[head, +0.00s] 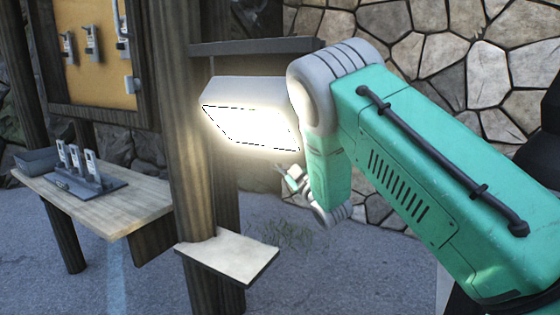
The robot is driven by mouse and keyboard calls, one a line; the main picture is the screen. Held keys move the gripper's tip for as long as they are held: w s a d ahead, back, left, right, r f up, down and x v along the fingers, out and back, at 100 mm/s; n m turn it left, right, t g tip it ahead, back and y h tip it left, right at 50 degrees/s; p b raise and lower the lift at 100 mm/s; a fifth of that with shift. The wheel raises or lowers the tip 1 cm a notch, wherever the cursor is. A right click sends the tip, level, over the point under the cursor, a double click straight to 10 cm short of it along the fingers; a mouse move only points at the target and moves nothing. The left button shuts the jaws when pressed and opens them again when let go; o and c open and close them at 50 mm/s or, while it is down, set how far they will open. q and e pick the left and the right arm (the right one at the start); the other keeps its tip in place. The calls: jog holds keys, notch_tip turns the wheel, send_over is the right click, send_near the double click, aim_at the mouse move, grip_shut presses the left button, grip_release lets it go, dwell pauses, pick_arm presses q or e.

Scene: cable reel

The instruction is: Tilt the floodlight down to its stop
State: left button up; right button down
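The floodlight (252,127) is a grey box with a bright, lit face, beside a dark wooden post. Its face is turned toward me and angled somewhat downward. My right arm comes in from the right, and its green and grey links cover the right end of the floodlight. My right gripper (288,178) shows only in small part just below the floodlight's lower right corner, beside my arm. It is too small and hidden to tell whether it is open or touching the floodlight. My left gripper is not in view.
The wooden post (190,150) stands left of the floodlight, with a small shelf (232,257) low on it. A wooden bench (130,203) at left holds a dark rack of grey devices (82,170). A yellow board (90,50) hangs above. A stone wall (455,65) stands behind.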

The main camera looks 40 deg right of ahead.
jog(key=c, duration=1)
grip_release()
jog(key=shift+d, duration=0.15)
jog(key=shift+s+f, duration=0.1)
jog(key=v, duration=1.1)
jog(key=shift+s+f, duration=0.25)
jog(key=shift+s, duration=0.1)
